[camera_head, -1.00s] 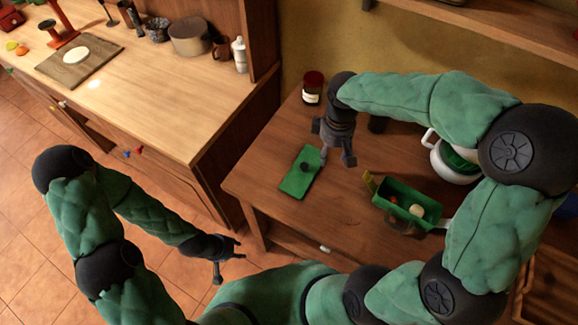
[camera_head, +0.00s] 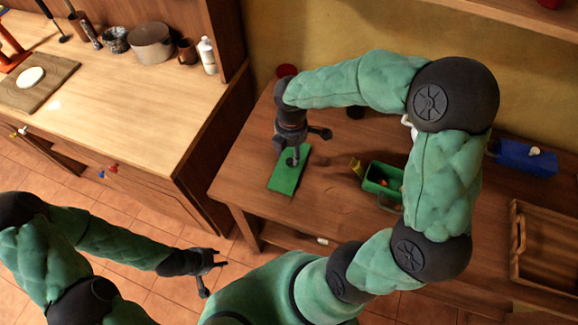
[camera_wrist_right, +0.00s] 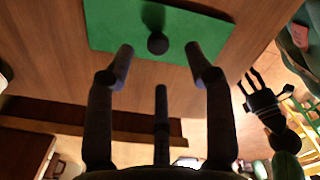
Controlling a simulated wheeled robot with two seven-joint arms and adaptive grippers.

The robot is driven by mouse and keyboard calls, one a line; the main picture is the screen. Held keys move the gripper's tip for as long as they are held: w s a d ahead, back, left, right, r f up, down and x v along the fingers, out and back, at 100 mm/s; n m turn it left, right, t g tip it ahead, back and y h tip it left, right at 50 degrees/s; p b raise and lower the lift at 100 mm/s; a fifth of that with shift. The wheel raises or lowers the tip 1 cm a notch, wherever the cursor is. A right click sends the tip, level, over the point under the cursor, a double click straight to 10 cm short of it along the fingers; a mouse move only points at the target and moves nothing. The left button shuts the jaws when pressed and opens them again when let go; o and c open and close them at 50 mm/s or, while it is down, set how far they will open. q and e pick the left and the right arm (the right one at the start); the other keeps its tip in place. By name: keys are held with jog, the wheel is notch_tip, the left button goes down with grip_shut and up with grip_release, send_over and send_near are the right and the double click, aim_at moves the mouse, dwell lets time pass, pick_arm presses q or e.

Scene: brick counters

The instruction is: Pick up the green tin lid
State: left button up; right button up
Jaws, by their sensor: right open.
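The green tin lid (camera_head: 285,181) lies flat on the brown wooden table, a rectangle with a dark round knob. The lid (camera_wrist_right: 108,27) and its knob (camera_wrist_right: 157,43) show at the top of the right wrist view. My right gripper (camera_head: 304,150) is above the lid's far part and hides some of it. In the wrist view its fingers (camera_wrist_right: 158,62) are spread, with the knob just beyond and between their tips; nothing is held. My left gripper (camera_head: 213,273) is low at the lower left, off the table, with its fingers apart and empty.
A green tin (camera_head: 374,183) with small items inside stands right of the lid. A blue box (camera_head: 522,160) and a wooden tray (camera_head: 547,247) are further right. A red-topped jar (camera_head: 287,71) is partly hidden behind my right arm. Bare table (camera_head: 325,205) lies between lid and tin.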

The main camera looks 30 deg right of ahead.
aim_at(290, 161)
jog(key=f+b, duration=0.1)
jog(key=f, duration=0.2)
jog(key=f+b, duration=0.1)
jog(key=f, duration=0.2)
jog(key=shift+w+f, duration=0.2)
jog(key=shift+f, duration=0.05)
grip_shut()
